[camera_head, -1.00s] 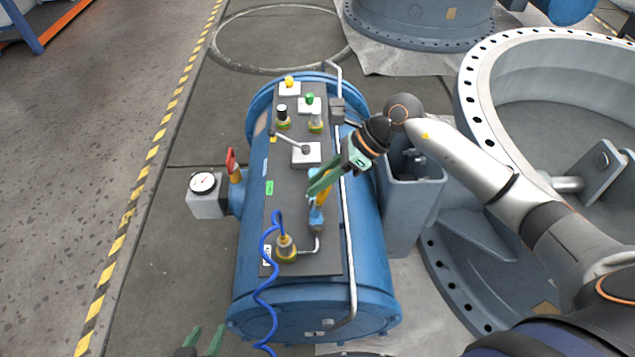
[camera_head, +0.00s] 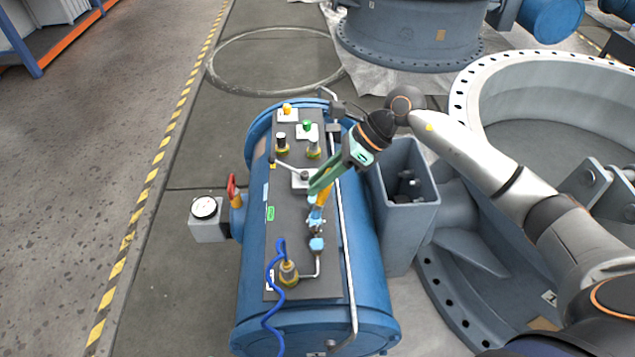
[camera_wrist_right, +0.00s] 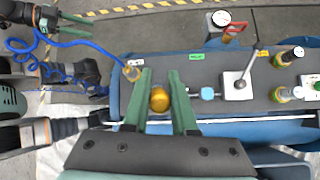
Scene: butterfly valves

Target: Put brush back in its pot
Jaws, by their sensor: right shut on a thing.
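The brush (camera_head: 322,197) has a yellow handle and a light-blue lower part with a whitish end. My right gripper (camera_head: 318,184) is shut on its handle and holds it above the dark panel on the blue tank. In the right wrist view the handle (camera_wrist_right: 159,100) shows end-on as a yellow round between the green fingers (camera_wrist_right: 160,105). No pot can be named surely; an open-topped blue-grey box (camera_head: 412,220) stands beside the tank, right of the gripper, with dark items inside. My left gripper (camera_wrist_right: 75,30) shows in the wrist view's top left corner, fingers apart and empty.
The panel carries a blue fitting (camera_head: 317,243) below the brush, a lever (camera_head: 290,168), several valves and a coiled blue hose (camera_head: 268,305). A grey pipe (camera_head: 345,250) runs along its right edge. A gauge (camera_head: 205,208) stands left of the tank.

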